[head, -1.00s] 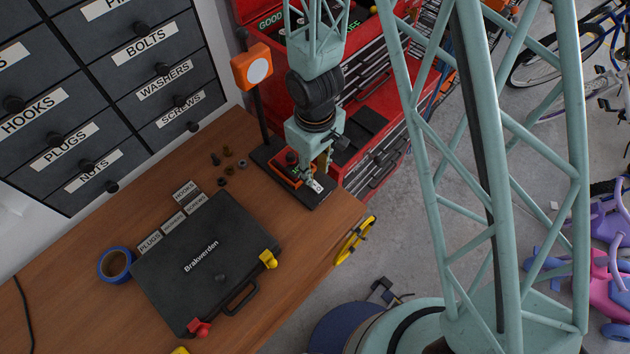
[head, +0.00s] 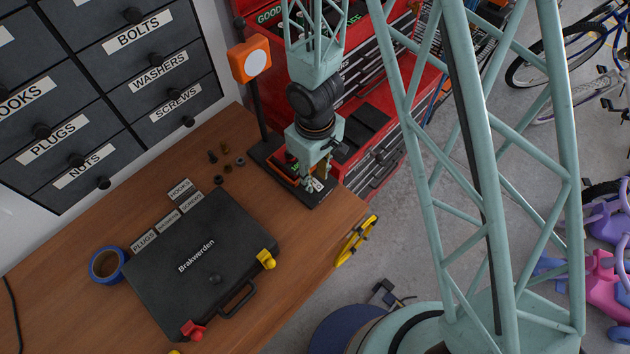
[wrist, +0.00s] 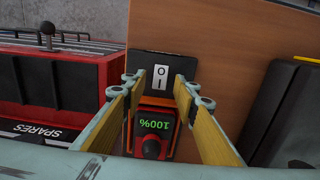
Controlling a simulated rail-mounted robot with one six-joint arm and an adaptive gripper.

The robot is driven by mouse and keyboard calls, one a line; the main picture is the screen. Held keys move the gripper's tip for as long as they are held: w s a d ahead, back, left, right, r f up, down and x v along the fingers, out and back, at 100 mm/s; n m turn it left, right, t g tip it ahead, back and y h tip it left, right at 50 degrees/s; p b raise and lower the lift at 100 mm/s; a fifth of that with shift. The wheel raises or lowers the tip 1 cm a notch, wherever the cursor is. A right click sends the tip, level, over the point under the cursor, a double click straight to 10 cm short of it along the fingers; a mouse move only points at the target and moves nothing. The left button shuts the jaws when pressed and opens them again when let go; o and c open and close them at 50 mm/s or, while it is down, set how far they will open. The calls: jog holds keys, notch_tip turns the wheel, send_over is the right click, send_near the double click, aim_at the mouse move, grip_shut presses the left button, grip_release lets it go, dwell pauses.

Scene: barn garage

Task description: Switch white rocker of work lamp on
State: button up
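The work lamp has an orange head with a white disc (head: 258,61) on a black post at the table's back edge. Its black base carries an orange box with a green "100%" display and a red knob (wrist: 151,147). The white rocker (wrist: 160,77), marked O and I, is on the black base beyond the box; it shows small in the head view (head: 316,185). My gripper (wrist: 160,86) is open and empty, its two fingers on either side of the box and pointing toward the rocker. I cannot tell whether the fingertips touch anything, or how the rocker is tipped.
A black case (head: 205,265) labelled Brakwerden and blue tape (head: 107,265) lie on the wooden table (head: 75,305). Several small fasteners (head: 222,160) lie left of the lamp base. A red tool chest (head: 390,130) stands behind, and yellow clamps (head: 355,240) are at the table's edge.

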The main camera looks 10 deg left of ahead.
jog(key=shift+f+b, duration=0.5)
jog(key=shift+f, duration=0.15)
jog(key=c, duration=0.9)
jog(key=shift+o, duration=0.2)
jog(key=shift+h+p, duration=0.3)
jog(key=shift+p, duration=0.85)
jog(key=shift+w+a+g+p, duration=0.15)
jog(key=shift+g+p, duration=0.15)
jog(key=shift+p, duration=0.9)
jog(key=o, duration=0.9)
jog(key=shift+c, duration=0.2)
